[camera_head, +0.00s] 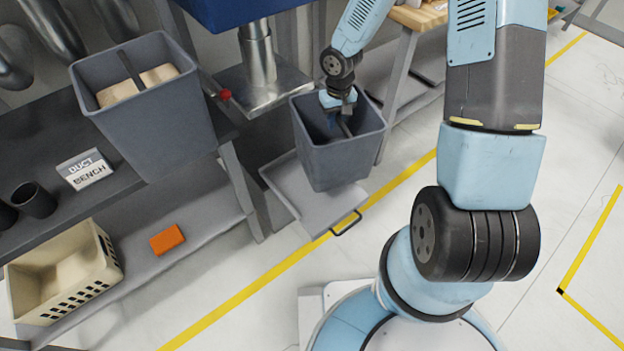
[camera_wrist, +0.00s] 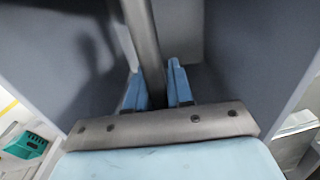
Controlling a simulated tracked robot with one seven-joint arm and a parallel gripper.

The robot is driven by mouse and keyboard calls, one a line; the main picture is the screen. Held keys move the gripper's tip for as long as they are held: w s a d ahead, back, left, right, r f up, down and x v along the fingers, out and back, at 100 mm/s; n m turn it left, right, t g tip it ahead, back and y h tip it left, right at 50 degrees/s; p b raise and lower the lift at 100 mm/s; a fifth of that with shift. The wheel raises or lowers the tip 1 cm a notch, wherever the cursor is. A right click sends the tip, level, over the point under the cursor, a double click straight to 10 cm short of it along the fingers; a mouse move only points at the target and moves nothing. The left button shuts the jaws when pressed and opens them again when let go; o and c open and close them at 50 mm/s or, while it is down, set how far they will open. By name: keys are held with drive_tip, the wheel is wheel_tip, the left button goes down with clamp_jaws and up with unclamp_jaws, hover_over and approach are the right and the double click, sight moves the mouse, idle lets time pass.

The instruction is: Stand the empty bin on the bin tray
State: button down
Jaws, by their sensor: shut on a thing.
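The grey empty bin (camera_head: 340,162) hangs upright, slightly tilted, at the middle of the head view. My gripper (camera_head: 345,122) reaches into its open top and is shut on the bar across it. In the wrist view my blue fingers (camera_wrist: 156,88) stand on both sides of that bar (camera_wrist: 143,35), and the bin's bare inner walls (camera_wrist: 250,50) surround them. The grey bin tray (camera_head: 290,190), with a dark front handle, lies low beneath the bin. The bin hides much of the tray; I cannot tell whether they touch.
A second grey bin (camera_head: 160,120) with tan contents stands on the dark bench (camera_head: 130,160) at left. A sign (camera_head: 85,170), a beige crate (camera_head: 65,275) and an orange block (camera_head: 167,239) are nearby. A metal column (camera_head: 258,60) stands behind.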

drive_tip(key=s+a+r+n, duration=0.1)
drive_tip(key=s+a+n, duration=0.15)
drive_tip(key=s, duration=0.35)
drive_tip(key=s+a+r+n, duration=0.1)
drive_tip(key=s+a+r, duration=0.1)
drive_tip(key=s+a, duration=0.3)
drive_tip(key=shift+w+a+f, duration=0.2)
drive_tip(key=shift+w+f, duration=3)
drive_tip(key=shift+f, duration=0.2)
drive_tip(key=shift+w+a+f, duration=0.15)
drive_tip(key=shift+w+f, duration=3.05)
drive_tip(key=shift+f, duration=0.15)
drive_tip(key=c, duration=1)
unclamp_jaws()
wheel_tip(320, 180, up, 12)
